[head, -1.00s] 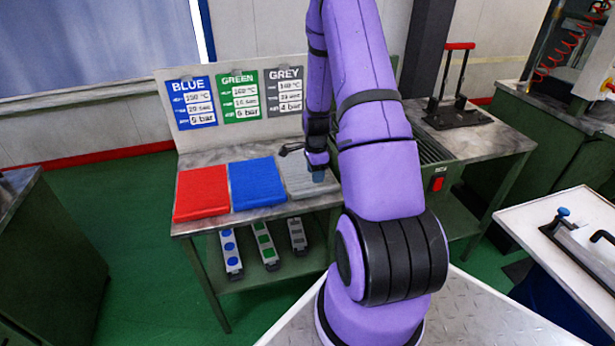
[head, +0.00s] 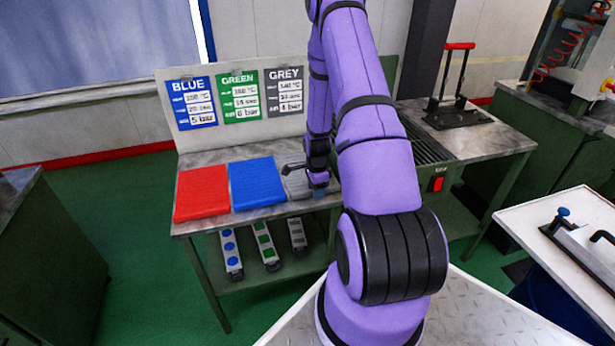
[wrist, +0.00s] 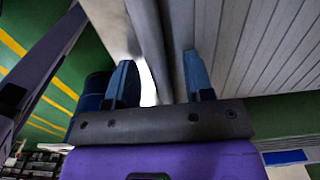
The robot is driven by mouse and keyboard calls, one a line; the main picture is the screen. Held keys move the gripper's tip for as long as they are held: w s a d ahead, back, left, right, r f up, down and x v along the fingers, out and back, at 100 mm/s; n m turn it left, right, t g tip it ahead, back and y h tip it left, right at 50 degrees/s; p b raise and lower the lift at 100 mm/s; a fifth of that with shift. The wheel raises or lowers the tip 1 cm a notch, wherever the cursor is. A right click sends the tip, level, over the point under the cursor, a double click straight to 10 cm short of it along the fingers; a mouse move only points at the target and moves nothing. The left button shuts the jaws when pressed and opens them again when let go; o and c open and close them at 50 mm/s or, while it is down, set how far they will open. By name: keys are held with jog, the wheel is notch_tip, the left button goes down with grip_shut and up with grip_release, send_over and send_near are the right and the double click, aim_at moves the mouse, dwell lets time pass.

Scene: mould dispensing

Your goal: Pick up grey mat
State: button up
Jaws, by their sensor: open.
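The grey mat (head: 296,184) lies flat on the table, right of the blue mat, and is partly hidden by my arm. In the wrist view, the grey mat (wrist: 255,50) shows as a ribbed sheet filling the upper right. My gripper (head: 319,186) is at the mat's front right part in the head view. In the wrist view, my gripper (wrist: 158,60) is open, with two blue fingers. The edge strip runs between the fingers; the right finger overlaps the ribbed surface and the left finger is outside it. I cannot tell whether either finger touches the mat.
A blue mat (head: 256,184) and a red mat (head: 202,192) lie to the left. A sign board (head: 242,98) stands behind them. Several moulds rest on the lower shelf (head: 200,258). A press with a red handle (head: 458,100) stands to the right.

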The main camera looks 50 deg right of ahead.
grip_shut()
jog(key=shift+r, duration=0.1)
